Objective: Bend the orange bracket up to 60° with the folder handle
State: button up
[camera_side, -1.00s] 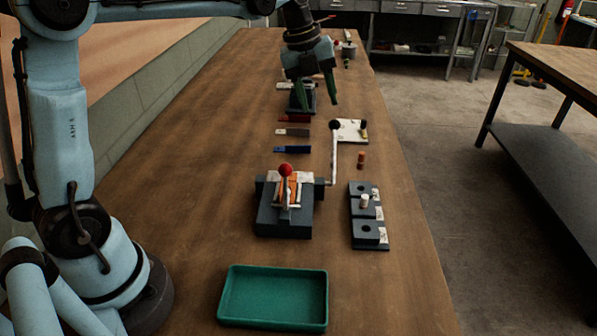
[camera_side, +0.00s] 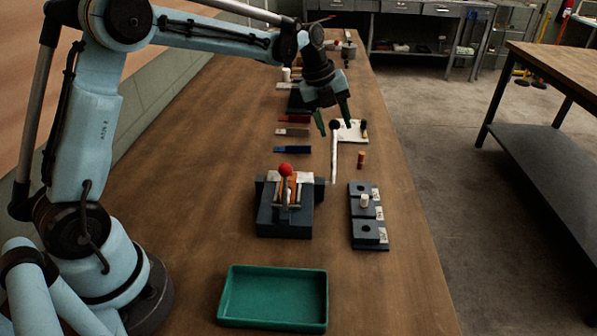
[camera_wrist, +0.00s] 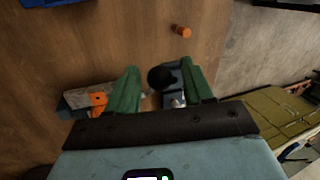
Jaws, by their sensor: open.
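The folder (camera_side: 285,222) is a dark block in the middle of the bench. The orange bracket (camera_side: 293,188) lies in it, partly hidden by a red-knobbed lever (camera_side: 285,170); the bracket's orange also shows in the wrist view (camera_wrist: 97,101). The folder handle (camera_side: 334,160) is a pale bar rising at the folder's right side, with a black knob (camera_side: 335,125) on top. My gripper (camera_side: 336,129) has two green fingers, open, pointing down around the knob's place. In the wrist view the knob (camera_wrist: 160,77) appears between the fingers; I cannot tell whether they touch it.
A dark block with holes and a white peg (camera_side: 367,215) stands right of the folder. An orange cylinder (camera_side: 361,159) stands behind that block. A green tray (camera_side: 272,297) lies in front. Blue (camera_side: 293,149), grey and red strips lie behind the folder. The bench's left side is clear.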

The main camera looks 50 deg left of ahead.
jog(key=shift+w+d+f, duration=0.1)
jog(key=shift+w+f, duration=0.05)
jog(key=shift+f, duration=0.35)
grip_shut()
